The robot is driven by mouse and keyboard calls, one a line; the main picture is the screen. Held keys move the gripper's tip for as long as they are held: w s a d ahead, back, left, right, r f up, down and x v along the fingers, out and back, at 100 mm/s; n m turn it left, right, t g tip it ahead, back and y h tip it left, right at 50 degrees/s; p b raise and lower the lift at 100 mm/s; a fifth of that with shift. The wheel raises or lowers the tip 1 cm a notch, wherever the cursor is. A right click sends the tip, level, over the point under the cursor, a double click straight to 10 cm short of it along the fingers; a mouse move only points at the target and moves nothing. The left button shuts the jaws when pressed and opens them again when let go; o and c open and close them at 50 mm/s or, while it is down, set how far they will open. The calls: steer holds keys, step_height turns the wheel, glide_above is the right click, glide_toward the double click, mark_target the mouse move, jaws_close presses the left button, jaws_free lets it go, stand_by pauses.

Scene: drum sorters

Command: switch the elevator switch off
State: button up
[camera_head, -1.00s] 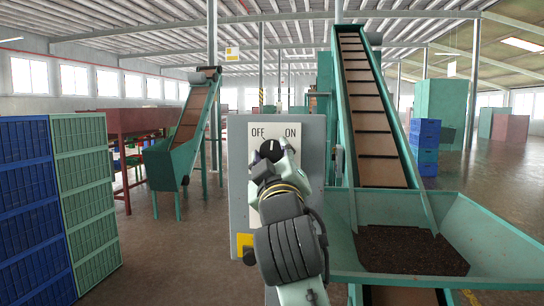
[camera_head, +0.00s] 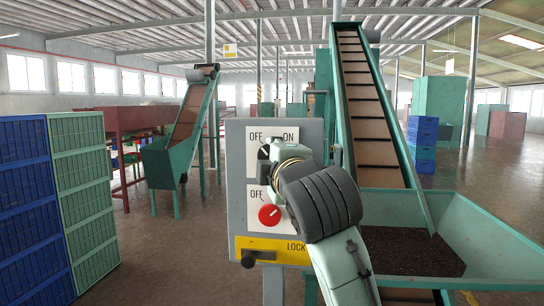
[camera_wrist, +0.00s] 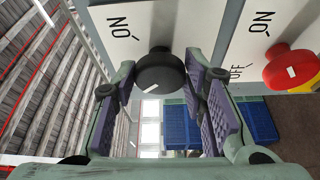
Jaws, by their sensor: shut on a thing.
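A grey control box (camera_head: 235,200) stands ahead, with an upper OFF/ON panel and a lower panel. My gripper (camera_head: 270,158) is at the upper panel, under its OFF and ON labels, and hides most of that switch. In the wrist view a black round knob (camera_wrist: 161,72) with a white mark sits between my purple-padded fingers, which are shut on it. The mark points to the lower left there; I cannot tell its setting. A red knob (camera_head: 269,215) is on the lower panel and also shows in the wrist view (camera_wrist: 292,69), clear of the fingers. No label naming the elevator is readable.
A yellow LOCK plate (camera_head: 285,250) with a black knob (camera_head: 248,258) is at the box's bottom. A green hopper (camera_head: 480,230) with an inclined conveyor (camera_head: 372,110) stands close on the right. Blue crates (camera_head: 25,200) are stacked at the left. Open floor lies between.

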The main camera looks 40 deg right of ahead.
steer(key=shift+n+g, duration=0.3)
steer(key=shift+n, duration=0.2)
steer(key=o, duration=1.2)
steer(key=shift+c, duration=0.2)
steer(key=v, duration=1.2)
